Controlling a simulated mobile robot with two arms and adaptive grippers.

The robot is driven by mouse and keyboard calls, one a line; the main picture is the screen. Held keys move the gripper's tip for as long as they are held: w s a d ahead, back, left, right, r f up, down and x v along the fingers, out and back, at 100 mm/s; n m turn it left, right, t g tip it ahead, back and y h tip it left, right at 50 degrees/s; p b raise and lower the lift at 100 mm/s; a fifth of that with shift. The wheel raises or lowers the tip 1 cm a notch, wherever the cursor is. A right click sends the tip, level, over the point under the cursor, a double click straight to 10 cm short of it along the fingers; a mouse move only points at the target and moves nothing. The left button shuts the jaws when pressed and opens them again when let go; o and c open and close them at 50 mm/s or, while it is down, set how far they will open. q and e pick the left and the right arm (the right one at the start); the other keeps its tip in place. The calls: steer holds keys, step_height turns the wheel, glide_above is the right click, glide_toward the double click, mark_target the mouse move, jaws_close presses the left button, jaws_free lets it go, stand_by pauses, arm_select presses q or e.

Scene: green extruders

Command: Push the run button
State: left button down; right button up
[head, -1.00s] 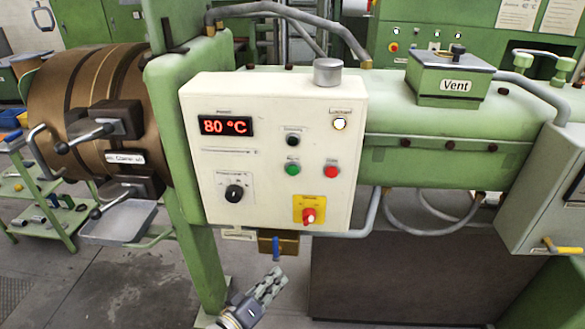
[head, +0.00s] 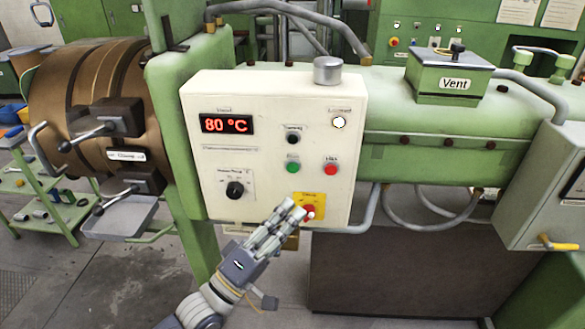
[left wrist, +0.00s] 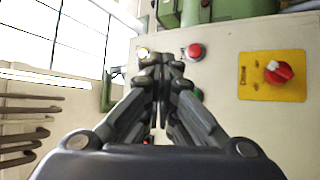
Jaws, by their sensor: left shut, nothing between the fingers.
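A cream control panel (head: 265,190) carries a green button (head: 293,167), a red button (head: 331,170) to its right and a black button (head: 293,137) above it. Their small labels are too blurred to read surely. My left gripper (head: 298,209) is shut and empty. In the head view it overlaps the panel's lower edge, below the green button and beside the yellow plate. In the left wrist view its fingertips (left wrist: 163,62) point at the panel. My right gripper is not in view.
A red rotary switch (head: 309,212) on a yellow plate sits close to my fingertips. A black knob (head: 235,190) is at the panel's lower left, below the 80 °C display (head: 226,124). A grey pipe (head: 370,215) runs along the panel's lower right.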

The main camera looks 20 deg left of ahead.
mark_target(293, 168)
arm_select(q)
steer(key=shift+w, duration=0.1)
steer(key=shift+w+a+b, duration=0.4)
steer(key=shift+w+b, duration=0.05)
steer(key=shift+w, duration=0.95)
steer(key=shift+w+a+b, duration=0.45)
steer(key=shift+w+b, duration=0.05)
steer(key=shift+w, duration=0.9)
steer(key=shift+w+a+b, duration=0.4)
steer(key=shift+w+b, duration=0.05)
steer(key=shift+w, duration=0.95)
steer(key=shift+w+a, duration=0.1)
steer(key=shift+w, duration=0.3)
steer(key=shift+w+a, duration=0.1)
steer(key=shift+w, duration=0.25)
steer(key=shift+s, duration=0.2)
steer(key=shift+s+d, duration=0.2)
steer(key=shift+s, duration=0.4)
